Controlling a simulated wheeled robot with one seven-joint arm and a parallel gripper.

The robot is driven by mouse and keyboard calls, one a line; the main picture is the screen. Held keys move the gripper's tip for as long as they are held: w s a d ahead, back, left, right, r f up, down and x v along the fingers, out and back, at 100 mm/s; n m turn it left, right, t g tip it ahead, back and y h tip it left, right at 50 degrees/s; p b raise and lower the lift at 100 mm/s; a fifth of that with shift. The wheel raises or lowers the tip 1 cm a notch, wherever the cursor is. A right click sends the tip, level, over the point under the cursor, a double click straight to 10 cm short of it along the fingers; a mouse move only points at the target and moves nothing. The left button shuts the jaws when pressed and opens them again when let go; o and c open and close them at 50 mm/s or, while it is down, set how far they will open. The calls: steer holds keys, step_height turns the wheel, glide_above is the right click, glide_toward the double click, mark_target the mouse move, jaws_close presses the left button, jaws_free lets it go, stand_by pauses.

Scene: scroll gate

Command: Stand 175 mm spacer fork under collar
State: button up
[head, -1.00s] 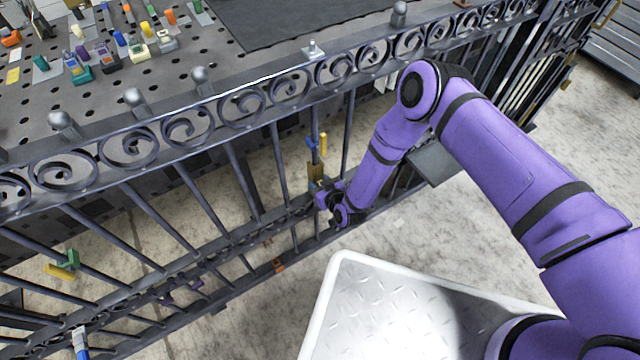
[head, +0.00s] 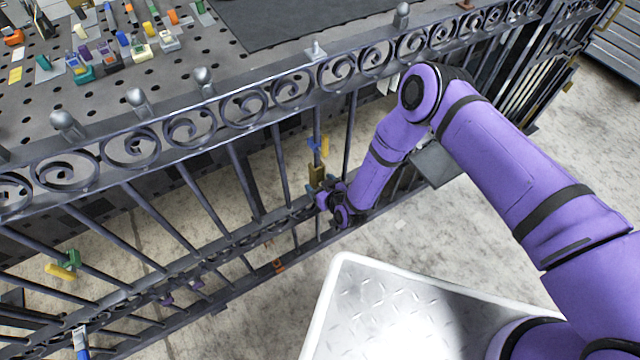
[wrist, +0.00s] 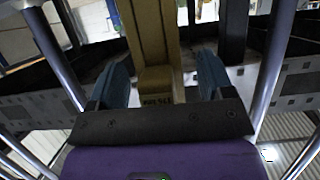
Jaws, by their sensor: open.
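The tan spacer fork (head: 317,174) stands upright at a vertical bar of the gate in the head view. In the wrist view the fork (wrist: 152,40) rises between my two blue fingers, with a small inverted label at its foot that seems to read 175 mm. My gripper (wrist: 160,82) is open around the fork's lower end, with a gap on each side. In the head view my gripper (head: 325,197) is small and partly hidden by my wrist. A blue and yellow piece (head: 319,147) sits just above the fork; I cannot tell which part is the collar, or whether they touch.
The dark iron gate (head: 190,128) with scrolls and close bars crosses the view. Behind it is a perforated bench (head: 110,85) with several small coloured parts. A white-edged plate (head: 375,300) lies in front.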

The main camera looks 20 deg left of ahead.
steer(key=v, duration=1)
steer(key=shift+s+d+r, duration=0.2)
steer(key=shift+r, duration=0.05)
